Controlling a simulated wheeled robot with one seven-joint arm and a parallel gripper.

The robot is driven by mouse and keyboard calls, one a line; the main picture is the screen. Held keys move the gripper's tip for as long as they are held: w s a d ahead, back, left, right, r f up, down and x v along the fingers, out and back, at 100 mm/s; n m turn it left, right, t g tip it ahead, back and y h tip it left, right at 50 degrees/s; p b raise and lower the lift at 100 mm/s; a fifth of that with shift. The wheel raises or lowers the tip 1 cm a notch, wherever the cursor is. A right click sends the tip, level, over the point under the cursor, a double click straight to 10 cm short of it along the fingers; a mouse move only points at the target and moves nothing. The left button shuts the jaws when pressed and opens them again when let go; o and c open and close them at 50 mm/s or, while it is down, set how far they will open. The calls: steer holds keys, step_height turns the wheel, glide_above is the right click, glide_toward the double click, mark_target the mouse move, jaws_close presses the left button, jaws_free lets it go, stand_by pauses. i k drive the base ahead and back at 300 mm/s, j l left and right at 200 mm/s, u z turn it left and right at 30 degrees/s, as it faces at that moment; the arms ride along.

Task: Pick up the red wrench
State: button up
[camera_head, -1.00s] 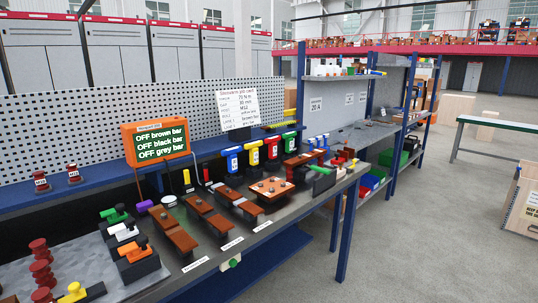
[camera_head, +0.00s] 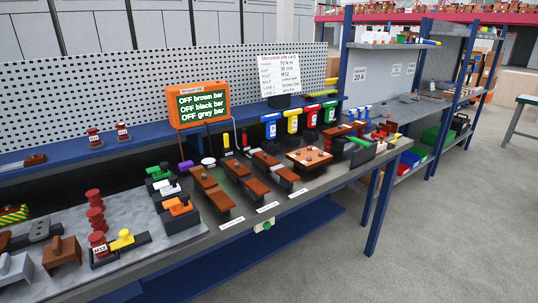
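I cannot pick out a red wrench for sure in the head view. Small red items (camera_head: 381,135) lie near the bench's right end, too small to identify. A slim upright red-handled item (camera_head: 244,139) stands behind the brown bars, beside a yellow one (camera_head: 226,140); I cannot tell what tool it is. My gripper and arm are not in view.
The workbench (camera_head: 240,235) carries brown bars (camera_head: 209,187), coloured clamps (camera_head: 178,206), red insulators (camera_head: 96,210) and coloured bottle-shaped items (camera_head: 292,121). An orange display (camera_head: 199,105) stands behind them. Shelving (camera_head: 405,100) stands to the right. The floor (camera_head: 450,225) at right is clear.

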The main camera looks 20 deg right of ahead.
mark_target(312, 118)
steer(key=i+l+u, duration=0.15)
steer(key=i+l, duration=0.25)
steer(key=i+l+u, duration=0.2)
steer(key=i+l, duration=0.15)
steer(key=l, duration=0.15)
steer(key=i+l+u, duration=0.15)
steer(key=i+l, duration=0.2)
steer(key=l, duration=0.15)
